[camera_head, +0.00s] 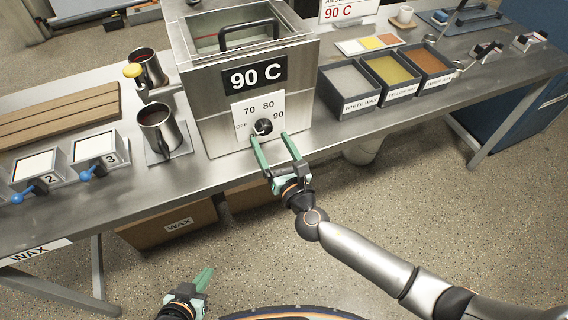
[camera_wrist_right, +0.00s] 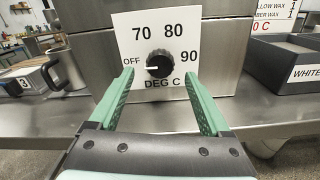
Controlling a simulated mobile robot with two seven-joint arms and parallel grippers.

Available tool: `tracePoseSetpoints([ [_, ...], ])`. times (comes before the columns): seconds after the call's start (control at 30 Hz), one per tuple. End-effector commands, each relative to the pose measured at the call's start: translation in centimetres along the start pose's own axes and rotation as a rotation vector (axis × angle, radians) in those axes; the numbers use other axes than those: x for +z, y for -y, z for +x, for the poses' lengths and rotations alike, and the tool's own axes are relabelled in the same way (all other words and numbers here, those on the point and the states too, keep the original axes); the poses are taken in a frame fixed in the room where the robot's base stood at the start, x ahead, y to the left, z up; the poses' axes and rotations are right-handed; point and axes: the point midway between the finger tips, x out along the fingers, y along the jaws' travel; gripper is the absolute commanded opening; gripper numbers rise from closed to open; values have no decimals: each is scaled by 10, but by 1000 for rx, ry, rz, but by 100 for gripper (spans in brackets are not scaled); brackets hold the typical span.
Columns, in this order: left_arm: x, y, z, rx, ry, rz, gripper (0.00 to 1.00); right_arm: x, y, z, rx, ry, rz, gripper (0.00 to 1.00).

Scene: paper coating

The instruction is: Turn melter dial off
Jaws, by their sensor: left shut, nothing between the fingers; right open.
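The melter (camera_head: 215,85) is a steel box with a lid handle and a "90 C" display. Its black dial (camera_head: 263,127) sits on a white plate marked OFF, 70, 80, 90. In the right wrist view the dial (camera_wrist_right: 159,64) shows a light mark on its left side, seemingly toward OFF. My right gripper (camera_head: 272,139) is open in front of the plate. In the right wrist view its fingers (camera_wrist_right: 158,88) stand left and right of the dial, slightly below it; contact is not visible. My left gripper (camera_head: 205,276) is shut and empty, low over the floor.
Metal mugs (camera_head: 160,130) stand left of the melter, with numbered boxes (camera_head: 100,152) farther left. Wax bins (camera_head: 350,90) stand on the right. Open floor lies in front.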

Motion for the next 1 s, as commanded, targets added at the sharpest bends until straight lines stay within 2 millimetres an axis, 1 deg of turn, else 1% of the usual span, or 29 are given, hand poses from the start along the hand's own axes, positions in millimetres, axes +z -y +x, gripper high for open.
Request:
tracePoseSetpoints([
  [0.03, 0, 0, 0, 0, 0, 0, 0, -2, 0, -13, 0, -3, 0, 82],
  [0.2, 1, 0, 1, 0, 0, 0, 0, -1, 0, -48, 0, -3, 1, 82],
  [0.3, 3, 0, 3, 0, 0, 0, 0, -2, 0, -66, 0, -2, 1, 82],
  [0.43, 4, 0, 4, 0, 0, 0, 0, -1, 0, -83, 0, -1, 0, 82],
  [0.6, 5, 0, 5, 0, 0, 0, 0, 0, 0, -92, -1, 1, 0, 82],
  [1.0, 5, 0, 5, 0, 0, 1, 0, 0, 0, -93, 0, 1, 0, 82],
])
